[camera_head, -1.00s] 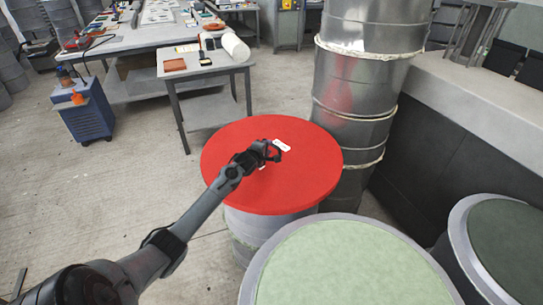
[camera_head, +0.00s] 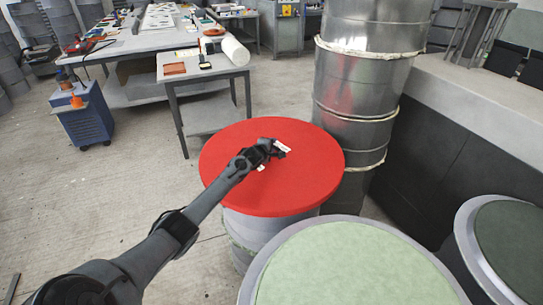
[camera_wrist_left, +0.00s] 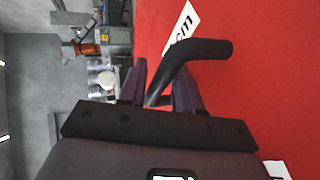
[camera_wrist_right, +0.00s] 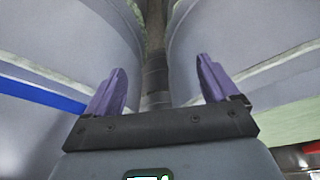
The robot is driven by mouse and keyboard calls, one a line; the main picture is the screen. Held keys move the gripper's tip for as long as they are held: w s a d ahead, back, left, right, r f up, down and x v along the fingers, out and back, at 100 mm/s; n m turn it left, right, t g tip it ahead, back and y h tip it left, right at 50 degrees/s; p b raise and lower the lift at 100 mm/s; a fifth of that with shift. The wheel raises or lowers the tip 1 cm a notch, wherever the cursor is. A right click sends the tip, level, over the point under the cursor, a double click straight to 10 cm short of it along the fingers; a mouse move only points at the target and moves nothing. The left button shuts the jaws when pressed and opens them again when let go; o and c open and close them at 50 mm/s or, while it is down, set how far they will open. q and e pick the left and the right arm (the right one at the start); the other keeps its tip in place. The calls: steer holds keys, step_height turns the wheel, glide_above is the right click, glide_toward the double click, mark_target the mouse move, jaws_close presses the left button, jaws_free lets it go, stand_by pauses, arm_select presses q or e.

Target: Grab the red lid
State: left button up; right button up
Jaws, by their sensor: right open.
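The red lid (camera_head: 305,185) is a wide flat disc on top of a grey drum (camera_head: 262,228) in the middle of the head view. It fills the right of the left wrist view (camera_wrist_left: 275,80). A black bent handle (camera_wrist_left: 205,50) rises from the lid beside a white label (camera_wrist_left: 182,28). My left gripper (camera_head: 276,150) is over the lid's centre. In the left wrist view its purple fingers (camera_wrist_left: 160,75) stand on either side of the handle; I cannot tell whether they grip it. My right gripper (camera_wrist_right: 160,75) is open and empty, its fingers far apart.
A drum with a pale green top (camera_head: 350,270) stands in front of the lid, and a dark-topped drum (camera_head: 510,240) is at the right. Stacked metal drums (camera_head: 355,100) rise behind the lid. A small table (camera_head: 200,72) and blue cart (camera_head: 85,115) are at back left.

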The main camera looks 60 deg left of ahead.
arm_select(q)
jaws_close()
stand_by(1.3)
steer(key=shift+a+r, duration=0.1)
steer(key=shift+r, duration=0.15)
steer(key=shift+f, duration=0.1)
